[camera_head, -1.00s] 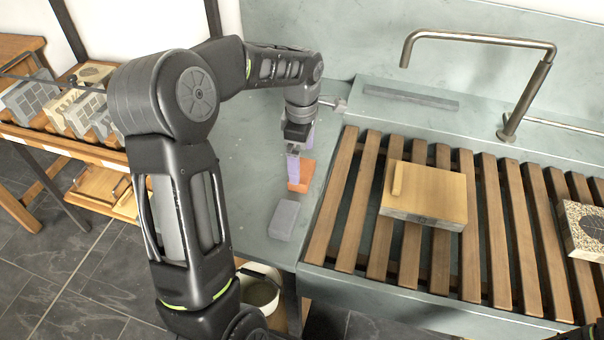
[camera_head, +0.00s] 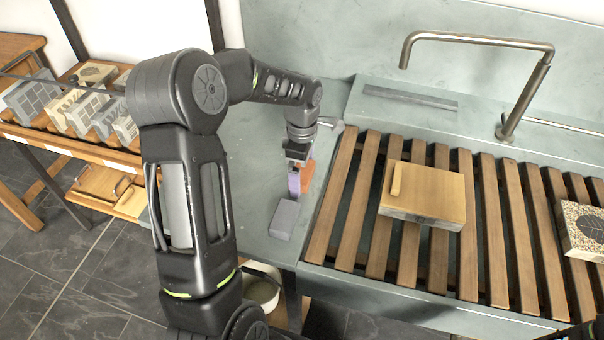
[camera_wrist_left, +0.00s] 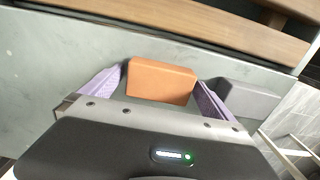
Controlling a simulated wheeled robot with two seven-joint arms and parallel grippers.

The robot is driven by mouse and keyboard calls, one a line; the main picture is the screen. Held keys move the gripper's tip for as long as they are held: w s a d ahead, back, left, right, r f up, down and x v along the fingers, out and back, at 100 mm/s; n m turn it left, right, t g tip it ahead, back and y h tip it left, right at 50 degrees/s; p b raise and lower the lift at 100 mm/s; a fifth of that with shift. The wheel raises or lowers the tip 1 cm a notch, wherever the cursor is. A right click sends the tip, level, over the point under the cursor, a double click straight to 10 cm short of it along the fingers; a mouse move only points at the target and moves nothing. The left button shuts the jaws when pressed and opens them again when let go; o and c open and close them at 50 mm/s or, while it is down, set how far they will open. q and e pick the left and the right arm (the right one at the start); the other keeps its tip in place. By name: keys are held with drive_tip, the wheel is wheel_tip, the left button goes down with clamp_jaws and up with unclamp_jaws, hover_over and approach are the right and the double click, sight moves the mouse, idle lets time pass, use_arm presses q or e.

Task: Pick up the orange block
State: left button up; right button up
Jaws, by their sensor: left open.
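The orange block (camera_head: 307,174) lies on the grey-green counter, partly hidden behind my left gripper in the head view. In the left wrist view the orange block (camera_wrist_left: 160,81) shows between the two purple fingers, with a gap on either side. My left gripper (camera_head: 299,186) is open and points down at the block. Its fingers (camera_wrist_left: 161,88) are spread on both sides of the block. I cannot tell how far down the fingertips reach. My right gripper is not in view.
A grey block (camera_head: 284,219) lies on the counter just in front of the left gripper. A slatted wooden rack (camera_head: 345,205) is close on the right, bearing a wooden-topped block (camera_head: 430,192). A metal tap (camera_head: 530,90) stands behind the rack.

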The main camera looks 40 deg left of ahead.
use_arm(q)
drive_tip(key=c, duration=1.6)
